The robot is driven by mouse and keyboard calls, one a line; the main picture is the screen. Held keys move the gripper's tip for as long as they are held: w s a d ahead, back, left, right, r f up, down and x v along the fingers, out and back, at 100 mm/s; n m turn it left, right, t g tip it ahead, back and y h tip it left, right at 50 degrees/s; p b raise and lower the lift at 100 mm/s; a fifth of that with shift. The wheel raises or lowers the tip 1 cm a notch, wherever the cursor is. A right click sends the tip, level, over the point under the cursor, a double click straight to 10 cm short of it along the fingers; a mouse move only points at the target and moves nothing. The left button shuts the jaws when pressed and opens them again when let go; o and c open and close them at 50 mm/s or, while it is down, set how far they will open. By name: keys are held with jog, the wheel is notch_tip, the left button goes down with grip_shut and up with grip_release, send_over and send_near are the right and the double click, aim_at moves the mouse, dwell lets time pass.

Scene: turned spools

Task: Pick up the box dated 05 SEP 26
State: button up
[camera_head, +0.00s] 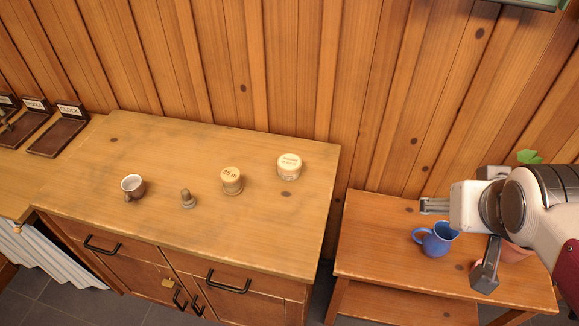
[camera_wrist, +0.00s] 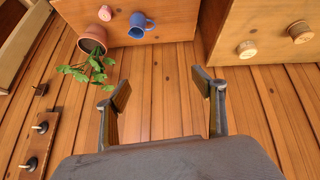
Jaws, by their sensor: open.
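A pale round lidded box (camera_head: 289,165) with a printed label stands at the right back of the wooden cabinet top; its print is too small to read surely. It also shows in the wrist view (camera_wrist: 247,50). A similar wooden piece marked "25 m" (camera_head: 231,181) stands left of it, and also shows in the wrist view (camera_wrist: 300,32). My gripper (camera_head: 460,241) is open and empty, well to the right of both, over the low table's area. Its spread fingers show in the wrist view (camera_wrist: 162,88) with nothing between them.
A blue jug (camera_head: 438,240) stands on the low table (camera_head: 385,230). A potted plant (camera_wrist: 92,40) is there too. A plank wall closes the back; a gap separates the two tables.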

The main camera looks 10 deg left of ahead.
aim_at(294, 166)
jog(key=w+a+f+n+t+y, duration=0.1)
jog(key=w+a+f+n, duration=0.15)
jog(key=w, duration=0.45)
jog(key=w+a+f+n+t+y, duration=0.15)
jog(key=w+a, duration=0.25)
jog(key=w, duration=0.4)
jog(key=w+a+f+n+y, duration=0.1)
jog(key=w+a+f, duration=0.25)
jog(key=w, duration=0.35)
jog(key=a+f+n+y, duration=0.1)
jog(key=a+f+y, duration=0.1)
jog(key=a+f, duration=0.3)
jog(key=w+a+f+n+g+y, duration=0.1)
jog(key=a+f+n+y, duration=0.1)
jog(key=a+f, duration=0.3)
jog(key=a+f+n+g+y, duration=0.1)
jog(key=a+f+y, duration=0.3)
jog(key=a, duration=0.4)
jog(key=shift+w+a+f+n, duration=0.1)
jog(key=shift+f+n, duration=0.05)
jog(key=shift+f, duration=0.2)
jog(key=shift+w+a+f+n, duration=0.1)
jog(key=shift+f+n, duration=0.05)
jog(key=shift+f, duration=0.2)
jog(key=shift+s+a+f+y, duration=0.25)
jog(key=shift+s+a+f, duration=0.1)
jog(key=shift+a, duration=0.1)
jog(key=shift+w, duration=0.1)
jog(key=shift+x, duration=1.3)
